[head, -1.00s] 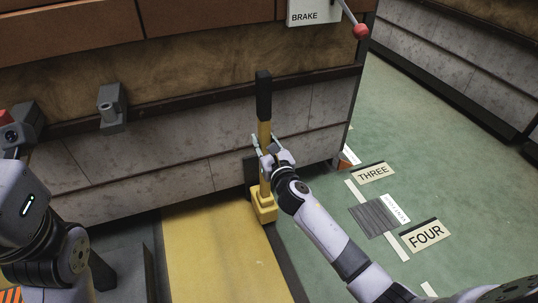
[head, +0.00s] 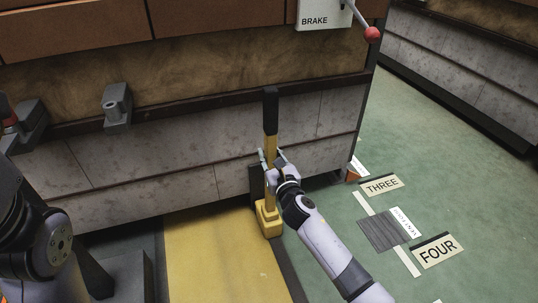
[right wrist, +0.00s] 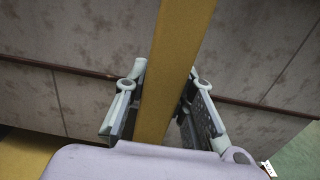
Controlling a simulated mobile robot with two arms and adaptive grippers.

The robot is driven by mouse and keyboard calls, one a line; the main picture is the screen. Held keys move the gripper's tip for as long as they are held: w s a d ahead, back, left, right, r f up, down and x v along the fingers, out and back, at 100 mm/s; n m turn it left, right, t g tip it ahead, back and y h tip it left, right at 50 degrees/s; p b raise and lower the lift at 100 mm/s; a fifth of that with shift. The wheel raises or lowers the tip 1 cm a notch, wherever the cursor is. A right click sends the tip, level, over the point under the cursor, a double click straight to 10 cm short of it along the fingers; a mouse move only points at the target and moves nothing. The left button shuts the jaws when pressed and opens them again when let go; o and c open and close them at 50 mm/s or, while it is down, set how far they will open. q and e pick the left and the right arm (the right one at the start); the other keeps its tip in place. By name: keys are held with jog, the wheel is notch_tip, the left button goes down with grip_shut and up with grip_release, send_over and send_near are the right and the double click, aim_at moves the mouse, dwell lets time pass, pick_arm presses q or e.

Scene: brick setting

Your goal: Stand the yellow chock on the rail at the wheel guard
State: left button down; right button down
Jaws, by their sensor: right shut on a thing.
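The yellow chock (head: 268,220) has a blocky foot and a long upright handle with a black grip end. My right gripper (head: 270,160) is shut on the handle; the yellow bar also runs between its fingers in the right wrist view (right wrist: 160,95). The foot is at the far end of a dark rail strip (head: 289,268) along the yellow floor's right edge. Whether it touches the rail is unclear. A dark upright plate (head: 256,180), perhaps the wheel guard, stands just behind the chock. My left arm shows at the left edge, but its gripper is out of view.
The grey-panelled wagon side (head: 120,185) rises close behind the chock. A BRAKE box (head: 324,14) with a red-knobbed lever is above. Green floor (head: 450,190) to the right carries labels THREE (head: 382,186) and FOUR (head: 437,250). A grey block (head: 127,275) stands at lower left.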

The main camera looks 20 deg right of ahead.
jog(key=shift+w+r, duration=0.1)
jog(key=shift+r, duration=0.1)
jog(key=c, duration=1.8)
grip_release()
jog(key=shift+f, duration=0.35)
jog(key=o, duration=0.5)
jog(key=shift+c, duration=0.2)
